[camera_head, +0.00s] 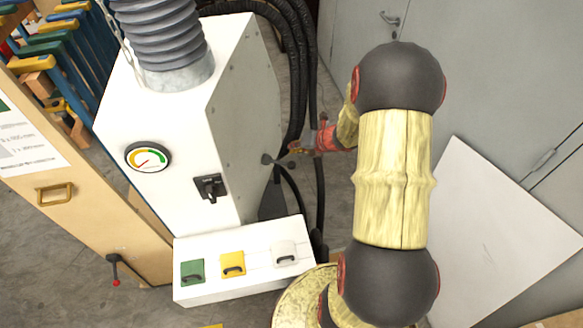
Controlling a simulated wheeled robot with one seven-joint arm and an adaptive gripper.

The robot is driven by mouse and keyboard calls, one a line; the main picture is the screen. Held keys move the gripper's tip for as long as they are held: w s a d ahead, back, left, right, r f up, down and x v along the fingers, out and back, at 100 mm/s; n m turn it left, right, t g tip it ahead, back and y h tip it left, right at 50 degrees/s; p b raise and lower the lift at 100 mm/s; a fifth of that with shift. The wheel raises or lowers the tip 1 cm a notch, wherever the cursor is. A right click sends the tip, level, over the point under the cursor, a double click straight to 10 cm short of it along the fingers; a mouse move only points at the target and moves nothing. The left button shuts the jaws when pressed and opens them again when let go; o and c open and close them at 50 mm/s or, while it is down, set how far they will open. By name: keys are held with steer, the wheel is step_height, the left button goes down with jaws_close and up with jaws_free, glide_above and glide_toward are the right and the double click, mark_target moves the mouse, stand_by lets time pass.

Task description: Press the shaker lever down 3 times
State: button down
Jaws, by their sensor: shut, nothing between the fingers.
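The white machine (170,120) stands left of centre. On its right side a dark lever (279,162) sticks out, with a black rounded end and a dark plate below it. I take this to be the shaker lever, though no label shows. My gripper (294,149) is shut and empty, reaching in from the right at the lever's outer end. It appears just above or against the lever; contact cannot be told from this view. My pale yellow arm covers part of the right side.
A gauge (148,157) and black switch (210,187) are on the machine's front. A white box (240,270) below carries green, yellow and white handled pieces. Black hoses (305,70) run behind the lever. A red-knobbed lever (114,270) is on the wooden cabinet at left.

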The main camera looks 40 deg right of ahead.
mark_target(293, 162)
steer(key=shift+f+b, duration=1.1)
steer(key=shift+f, duration=0.75)
steer(key=shift+f, duration=0.15)
steer(key=shift+f, duration=0.25)
steer(key=shift+s+f+b, duration=0.1)
steer(key=shift+f+b, duration=1.7)
steer(key=shift+f, duration=0.25)
stand_by(1.9)
steer(key=shift+r, duration=0.1)
stand_by(0.5)
steer(key=shift+r+p, duration=2.2)
steer(key=shift+r, duration=0.2)
